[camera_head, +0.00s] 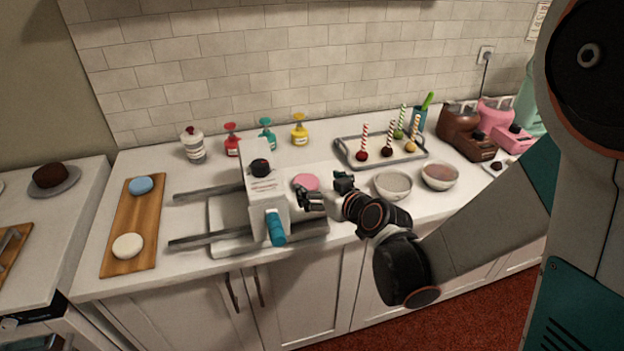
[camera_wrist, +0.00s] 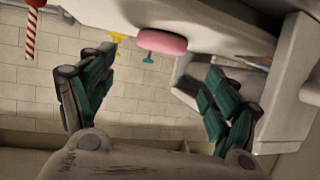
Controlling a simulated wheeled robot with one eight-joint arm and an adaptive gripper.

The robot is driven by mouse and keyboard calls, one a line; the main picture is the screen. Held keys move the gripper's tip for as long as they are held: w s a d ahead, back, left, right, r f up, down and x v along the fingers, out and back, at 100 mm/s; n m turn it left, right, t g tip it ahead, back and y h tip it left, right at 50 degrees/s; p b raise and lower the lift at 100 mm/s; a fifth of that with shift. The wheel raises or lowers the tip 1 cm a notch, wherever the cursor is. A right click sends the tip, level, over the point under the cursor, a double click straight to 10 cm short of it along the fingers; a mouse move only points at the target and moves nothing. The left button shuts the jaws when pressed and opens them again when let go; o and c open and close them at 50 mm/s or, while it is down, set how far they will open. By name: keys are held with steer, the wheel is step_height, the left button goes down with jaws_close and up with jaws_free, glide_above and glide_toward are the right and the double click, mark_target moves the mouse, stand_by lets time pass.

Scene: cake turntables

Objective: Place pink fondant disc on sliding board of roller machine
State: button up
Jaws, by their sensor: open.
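The pink fondant disc (camera_head: 305,181) lies flat on a white surface at the right side of the roller machine (camera_head: 264,200). From the head view I cannot tell board from counter beneath it. In the wrist view the disc (camera_wrist: 162,41) shows upside down, resting on a white surface, ahead of and between the fingers. My gripper (camera_head: 326,191) is open and empty, close to the disc's right and front, apart from it. Its two spread fingers show in the wrist view (camera_wrist: 155,92). The machine has a black knob on top and a teal handle (camera_head: 275,228) in front.
A wooden board (camera_head: 135,215) with blue and white discs lies left of the machine's two grey rails (camera_head: 205,238). Two bowls (camera_head: 393,184) stand right of my gripper. A tray (camera_head: 352,152) of cake pops and several coloured bottles (camera_head: 232,140) are behind.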

steer(key=s+d+r+m+g+h, duration=0.2)
steer(key=s+d, duration=0.6)
steer(key=s, duration=0.4)
steer(key=s+d+r+m+g+h+p, duration=0.1)
steer(key=s+d+r+m+g+h, duration=0.2)
steer(key=s+d+r, duration=0.3)
steer(key=s+d+h, duration=0.1)
steer(key=s+d, duration=0.2)
steer(key=s, duration=0.3)
steer(key=shift+s+d+r+m, duration=0.15)
steer(key=shift+s+r+m, duration=0.1)
steer(key=shift+s+m, duration=0.1)
stand_by(1.4)
